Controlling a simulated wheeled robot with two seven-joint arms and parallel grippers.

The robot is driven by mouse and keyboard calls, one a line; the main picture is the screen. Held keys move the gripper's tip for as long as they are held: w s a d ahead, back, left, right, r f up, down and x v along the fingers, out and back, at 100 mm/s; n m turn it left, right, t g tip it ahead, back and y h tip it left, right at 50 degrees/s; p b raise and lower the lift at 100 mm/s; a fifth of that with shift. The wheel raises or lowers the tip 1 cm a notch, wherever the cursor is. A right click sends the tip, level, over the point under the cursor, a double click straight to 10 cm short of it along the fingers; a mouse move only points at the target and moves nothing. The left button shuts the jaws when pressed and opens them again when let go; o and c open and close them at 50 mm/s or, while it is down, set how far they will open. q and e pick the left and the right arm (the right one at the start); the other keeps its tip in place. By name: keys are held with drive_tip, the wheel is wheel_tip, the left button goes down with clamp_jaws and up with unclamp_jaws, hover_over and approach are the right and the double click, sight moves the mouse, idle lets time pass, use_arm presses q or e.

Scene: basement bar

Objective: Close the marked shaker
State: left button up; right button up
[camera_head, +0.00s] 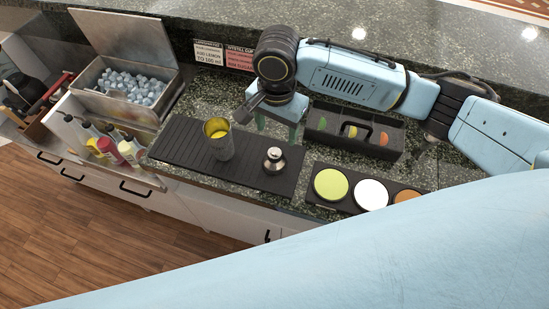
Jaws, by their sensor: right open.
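An open metal shaker (219,147) with a yellow inside stands upright on the black bar mat (180,150). A small silver shaker top (274,161) stands on the same mat, to the right of the shaker and apart from it. My right gripper (276,125) is open, fingers pointing down, at the far edge of the mat. It is behind the shaker top and to the right of the shaker, with nothing seen between its fingers. My left gripper is not in view. No clear mark shows on the shaker.
Right of the mat is a dark garnish box (320,143) with fruit slices, and a tray of coloured discs (331,184). An open ice bin (128,84) and bottles (107,146) are at the left. Signs (208,52) stand against the back wall.

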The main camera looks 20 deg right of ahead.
hover_over(275, 151)
drive_tip(key=f, duration=0.4)
drive_tip(key=shift+w+d+f, duration=0.1)
drive_tip(key=shift+d, duration=0.1)
drive_tip(key=shift+f, duration=0.25)
wheel_tip(275, 151, down, 5)
drive_tip(key=shift+a, duration=0.15)
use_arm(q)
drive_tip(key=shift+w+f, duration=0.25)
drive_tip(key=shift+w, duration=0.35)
use_arm(e)
drive_tip(key=c, duration=1.1)
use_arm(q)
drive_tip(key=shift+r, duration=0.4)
use_arm(e)
drive_tip(key=shift+o, duration=0.2)
wheel_tip(275, 151, up, 10)
drive_tip(key=shift+r, duration=0.1)
